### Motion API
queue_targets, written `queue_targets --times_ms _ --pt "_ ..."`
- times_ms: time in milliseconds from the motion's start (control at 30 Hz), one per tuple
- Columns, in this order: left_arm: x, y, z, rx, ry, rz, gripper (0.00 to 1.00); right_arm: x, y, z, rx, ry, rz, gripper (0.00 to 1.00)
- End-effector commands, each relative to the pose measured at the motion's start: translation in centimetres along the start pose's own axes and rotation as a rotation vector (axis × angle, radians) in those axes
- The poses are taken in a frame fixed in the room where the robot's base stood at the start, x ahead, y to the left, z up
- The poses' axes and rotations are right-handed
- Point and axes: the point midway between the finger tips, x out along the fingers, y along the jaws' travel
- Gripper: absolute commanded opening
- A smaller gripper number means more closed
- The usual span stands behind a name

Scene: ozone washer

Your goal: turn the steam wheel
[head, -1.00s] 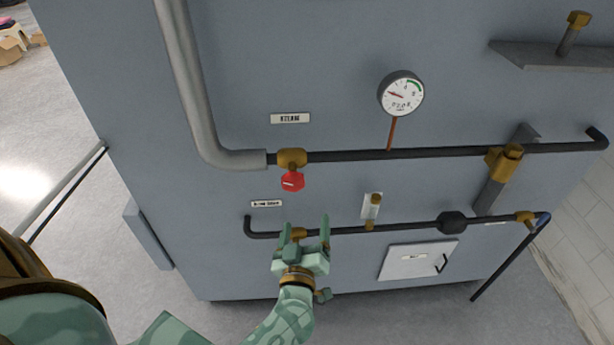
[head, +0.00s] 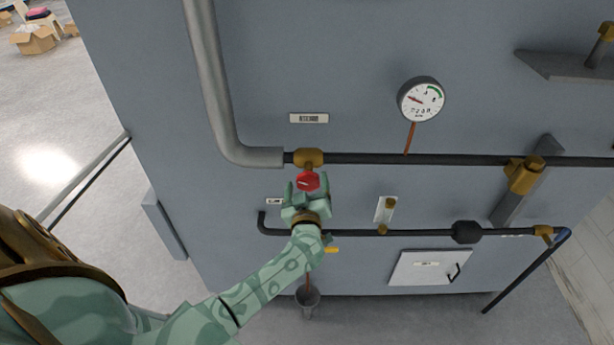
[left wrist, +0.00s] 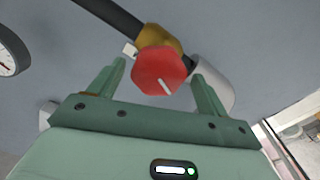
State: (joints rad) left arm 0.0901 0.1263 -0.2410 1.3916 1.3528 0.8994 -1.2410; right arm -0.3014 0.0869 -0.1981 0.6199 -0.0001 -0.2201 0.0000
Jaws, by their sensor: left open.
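The steam wheel is a small red handwheel (head: 307,181) on a brass valve (head: 309,157) in the upper dark pipe. A label plate (head: 309,118) is above it. In the left wrist view the red wheel (left wrist: 159,70) shows a white mark on its face. My left gripper (head: 308,190) is open just below and in front of the wheel. In the left wrist view, its two fingers (left wrist: 160,85) stand on either side of the wheel, with visible gaps. Contact with the wheel is not visible. My right gripper is not in view.
A round gauge (head: 421,99) stands above the upper pipe. The lower pipe (head: 350,232) runs behind my left wrist. A small cup (head: 308,300) is low under my arm. A white hatch (head: 430,266) and a sloping brass-fitted bracket (head: 522,178) are at right.

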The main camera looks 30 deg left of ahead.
Motion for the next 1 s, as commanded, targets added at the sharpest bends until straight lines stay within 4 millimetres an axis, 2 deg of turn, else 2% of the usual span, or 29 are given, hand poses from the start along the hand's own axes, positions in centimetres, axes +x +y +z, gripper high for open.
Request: queue_targets --times_ms 100,200,533,567,700,733,1000 --pt "1.9 0.0 0.0 0.000 0.001 0.000 0.77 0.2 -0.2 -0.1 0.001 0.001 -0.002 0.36" --pt "2.8 0.0 0.0 0.001 0.001 0.001 0.77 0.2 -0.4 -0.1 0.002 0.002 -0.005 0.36" --pt "3.3 0.0 0.0 0.000 -0.001 0.000 0.77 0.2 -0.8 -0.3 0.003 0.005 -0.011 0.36" --pt "3.3 0.0 0.0 0.000 -0.001 0.000 0.75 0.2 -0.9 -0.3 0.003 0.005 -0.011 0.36" --pt "3.2 0.0 0.0 0.000 -0.001 0.000 0.36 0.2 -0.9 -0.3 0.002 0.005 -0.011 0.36" --pt "3.2 0.0 0.0 0.000 -0.001 0.000 0.33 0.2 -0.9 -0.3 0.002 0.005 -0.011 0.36" --pt "3.2 0.0 0.1 -0.017 -0.002 0.000 0.33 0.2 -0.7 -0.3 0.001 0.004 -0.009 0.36"
